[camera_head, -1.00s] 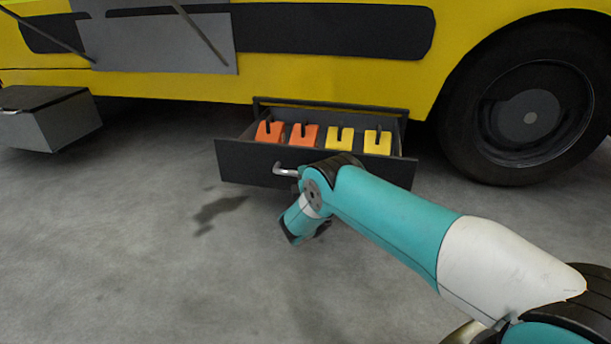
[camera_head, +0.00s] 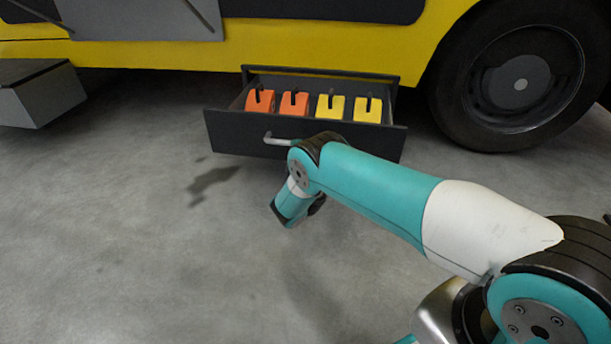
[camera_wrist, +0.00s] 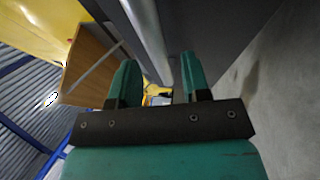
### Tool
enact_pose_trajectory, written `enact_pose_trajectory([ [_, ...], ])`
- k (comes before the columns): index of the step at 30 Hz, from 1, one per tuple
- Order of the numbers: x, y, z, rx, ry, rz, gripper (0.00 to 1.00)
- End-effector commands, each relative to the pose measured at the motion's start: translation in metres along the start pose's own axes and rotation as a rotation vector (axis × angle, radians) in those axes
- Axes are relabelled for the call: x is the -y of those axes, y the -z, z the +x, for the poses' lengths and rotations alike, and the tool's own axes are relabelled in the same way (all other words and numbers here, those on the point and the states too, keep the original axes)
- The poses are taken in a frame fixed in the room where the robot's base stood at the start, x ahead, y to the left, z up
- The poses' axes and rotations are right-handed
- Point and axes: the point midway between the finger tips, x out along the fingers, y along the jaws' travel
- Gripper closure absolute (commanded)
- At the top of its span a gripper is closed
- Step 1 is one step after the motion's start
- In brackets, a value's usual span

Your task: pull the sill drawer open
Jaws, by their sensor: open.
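The sill drawer (camera_head: 235,131) is dark grey and stands pulled out from under the yellow vehicle, its inside showing. Its pale bar handle (camera_head: 278,140) is on the front; the right part is hidden behind my arm. My gripper is hidden behind the arm in the head view. In the wrist view my gripper (camera_wrist: 158,72) has two teal fingers spread apart. The handle bar (camera_wrist: 146,30) runs lengthwise into the gap between them, beside the dark drawer front (camera_wrist: 200,25). I cannot tell whether either finger touches the bar.
Orange blocks (camera_head: 260,101) and yellow blocks (camera_head: 330,107) with dark loops sit in the drawer. A wheel (camera_head: 520,80) stands to the right, a grey step box (camera_head: 40,95) to the left. The concrete floor (camera_head: 130,240) in front is clear.

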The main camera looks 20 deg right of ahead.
Motion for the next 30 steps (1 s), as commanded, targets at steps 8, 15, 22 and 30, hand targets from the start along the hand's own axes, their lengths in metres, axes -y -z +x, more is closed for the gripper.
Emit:
enact_pose_trajectory([
  [8,-0.009,0.0,-0.032,0.0,0.0,0.0,0.57],
  [15,-0.009,0.0,-0.051,-0.002,0.0,0.001,0.57],
  [22,-0.009,-0.001,-0.086,-0.002,0.002,0.0,0.57],
  [30,-0.004,0.0,-0.128,-0.002,-0.001,0.001,0.57],
])
